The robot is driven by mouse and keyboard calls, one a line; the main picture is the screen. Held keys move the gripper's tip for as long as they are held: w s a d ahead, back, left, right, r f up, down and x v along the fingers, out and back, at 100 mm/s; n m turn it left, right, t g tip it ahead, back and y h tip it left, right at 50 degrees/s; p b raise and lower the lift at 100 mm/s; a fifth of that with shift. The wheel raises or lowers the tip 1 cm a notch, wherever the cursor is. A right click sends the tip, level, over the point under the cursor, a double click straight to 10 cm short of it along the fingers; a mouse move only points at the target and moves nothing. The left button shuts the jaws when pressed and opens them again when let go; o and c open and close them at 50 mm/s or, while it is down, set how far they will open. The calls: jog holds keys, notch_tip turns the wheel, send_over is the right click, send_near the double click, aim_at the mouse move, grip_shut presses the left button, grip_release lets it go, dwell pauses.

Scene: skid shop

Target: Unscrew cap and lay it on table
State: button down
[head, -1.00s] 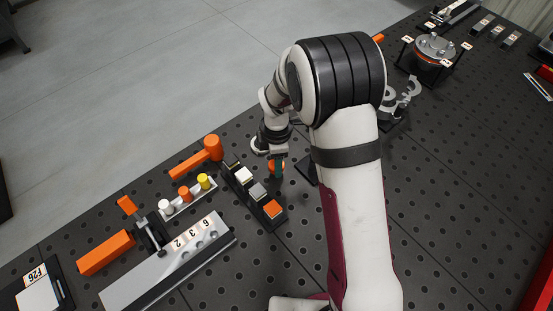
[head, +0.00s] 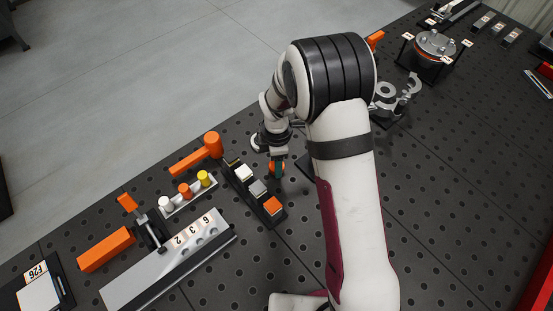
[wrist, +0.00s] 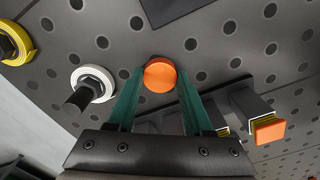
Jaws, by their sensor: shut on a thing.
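My gripper (wrist: 160,82) is shut on an orange round cap (wrist: 160,76), which sits between the tips of its two green fingers in the wrist view. In the head view my gripper (head: 277,171) is low over the dark table (head: 330,250), just behind the black block with coloured squares. Part of the orange cap (head: 275,164) shows there between the fingers. What is under the cap is hidden, so I cannot tell whether it is still on its thread.
The black block (head: 240,192) with several coloured squares stands close to my gripper. An orange mallet (head: 195,157) and a pale rack (head: 190,199) with white, orange and yellow knobs lie to the left. A white ring (wrist: 106,77) lies left in the wrist view.

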jog(key=shift+f, duration=0.35)
jog(key=shift+c, duration=1.1)
grip_release()
jog(key=shift+o, duration=1.1)
jog(key=shift+r, duration=3.5)
